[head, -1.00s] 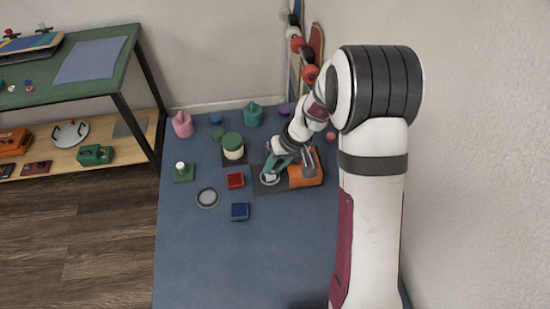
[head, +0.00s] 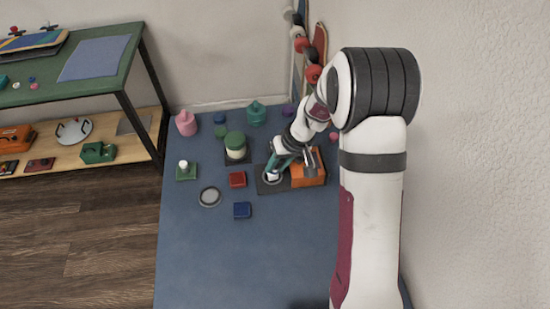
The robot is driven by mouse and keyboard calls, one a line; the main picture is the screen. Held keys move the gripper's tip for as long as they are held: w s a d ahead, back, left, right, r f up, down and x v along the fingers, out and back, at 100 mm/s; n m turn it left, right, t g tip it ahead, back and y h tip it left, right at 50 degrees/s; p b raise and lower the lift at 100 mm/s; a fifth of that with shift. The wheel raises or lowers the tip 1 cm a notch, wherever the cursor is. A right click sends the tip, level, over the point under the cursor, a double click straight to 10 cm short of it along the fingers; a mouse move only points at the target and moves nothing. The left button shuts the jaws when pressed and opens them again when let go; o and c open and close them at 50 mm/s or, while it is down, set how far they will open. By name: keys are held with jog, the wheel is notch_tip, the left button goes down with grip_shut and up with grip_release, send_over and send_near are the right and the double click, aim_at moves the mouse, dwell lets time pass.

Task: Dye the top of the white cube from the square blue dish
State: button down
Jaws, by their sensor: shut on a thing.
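The square blue dish (head: 242,210) sits on the blue tabletop, front of the other small dishes. My gripper (head: 274,174) is at the left part of a dark tray (head: 268,188), behind and to the right of the blue dish. It is shut on a small whitish thing (head: 272,178), low over or on the tray. This may be the white cube, but the fingers partly hide it and it is too small to tell. No other clear white cube shows.
A red square dish (head: 237,179), a grey round dish (head: 209,197), a green-lidded jar (head: 235,146) and a white-topped piece on a green base (head: 186,172) stand left. The front of the table is clear.

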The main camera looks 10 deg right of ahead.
jog(key=shift+s+r, duration=0.1)
jog(key=shift+s, duration=0.25)
jog(key=shift+r, duration=3.2)
jog(key=shift+f, duration=0.15)
